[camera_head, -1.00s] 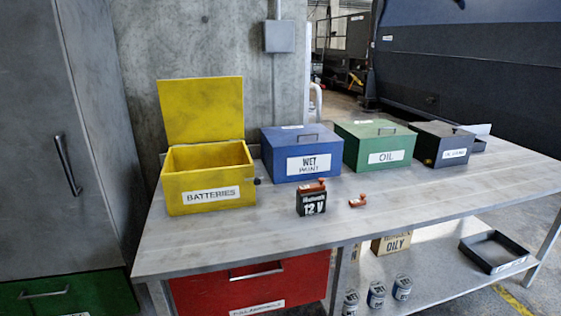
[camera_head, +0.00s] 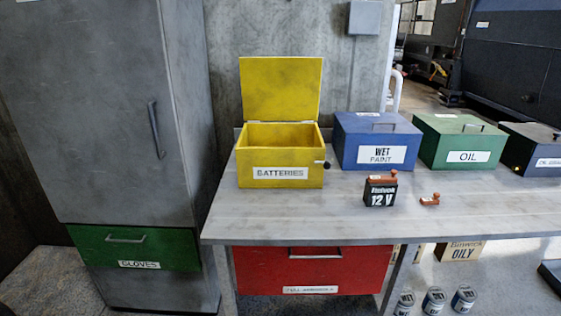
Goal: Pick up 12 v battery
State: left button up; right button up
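The 12 V battery (camera_head: 380,192) stands upright on the grey table. It is a small dark block with a white "12 V" marking and a reddish-brown top. It stands in front of the blue "WET PAINT" box. A small reddish-brown piece (camera_head: 430,199) lies on the table just right of it. Neither of my grippers is in view, and nothing visible touches the battery.
The table (camera_head: 300,215) carries an open yellow "BATTERIES" box (camera_head: 281,178), a closed blue box (camera_head: 376,137), a green "OIL" box (camera_head: 461,141) and a dark box (camera_head: 534,149). A grey cabinet (camera_head: 115,120) stands left. Several cans sit below. The table's front is clear.

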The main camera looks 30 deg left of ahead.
aim_at(375, 195)
jog(key=i+l+u, duration=0.15)
jog(key=i, duration=0.3)
jog(key=i+l+u, duration=0.2)
jog(key=i+l, duration=0.1)
jog(key=i, duration=0.1)
